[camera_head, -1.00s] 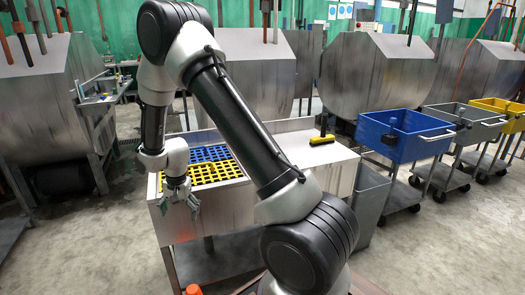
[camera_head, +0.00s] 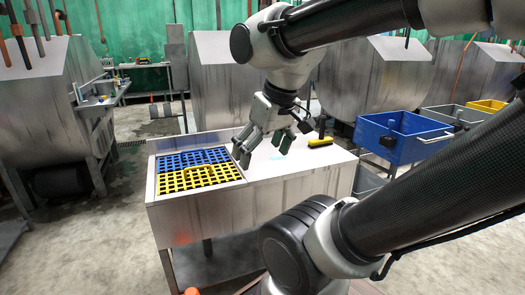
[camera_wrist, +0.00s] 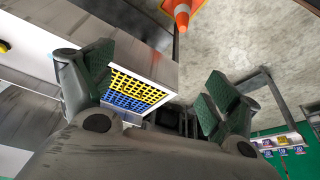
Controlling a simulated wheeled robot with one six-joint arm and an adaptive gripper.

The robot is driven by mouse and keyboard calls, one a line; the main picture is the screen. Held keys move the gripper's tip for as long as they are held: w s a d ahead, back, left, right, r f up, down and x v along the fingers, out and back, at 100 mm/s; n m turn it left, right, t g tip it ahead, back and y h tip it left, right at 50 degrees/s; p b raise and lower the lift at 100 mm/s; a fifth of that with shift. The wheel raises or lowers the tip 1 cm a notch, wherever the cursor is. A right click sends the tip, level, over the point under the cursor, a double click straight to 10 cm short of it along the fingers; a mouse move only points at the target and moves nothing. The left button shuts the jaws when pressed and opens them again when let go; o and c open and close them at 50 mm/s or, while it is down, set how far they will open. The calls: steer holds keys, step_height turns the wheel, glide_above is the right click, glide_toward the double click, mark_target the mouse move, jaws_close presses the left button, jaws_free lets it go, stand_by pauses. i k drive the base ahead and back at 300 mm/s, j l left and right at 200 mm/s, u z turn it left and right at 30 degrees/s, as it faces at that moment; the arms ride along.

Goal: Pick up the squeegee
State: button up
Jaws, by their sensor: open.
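A yellow and black tool (camera_head: 320,142), which looks like the squeegee, lies on the bare right part of the steel table (camera_head: 285,170), near its back edge. A dark upright part rises from it. My gripper (camera_head: 264,148) is open and empty, pointing down over the middle of the table, left of the tool and apart from it. In the wrist view the two green-padded fingers of my gripper (camera_wrist: 156,88) are spread wide with nothing between them.
Blue and yellow grids (camera_head: 195,160) fill the table's left part. A blue cart (camera_head: 400,140), grey cart (camera_head: 455,114) and yellow cart (camera_head: 490,105) stand at right. Large steel drums (camera_head: 225,75) stand behind. An orange cone (camera_wrist: 181,14) is on the floor.

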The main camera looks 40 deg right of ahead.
mark_target(323, 141)
steer(key=z, duration=1.5)
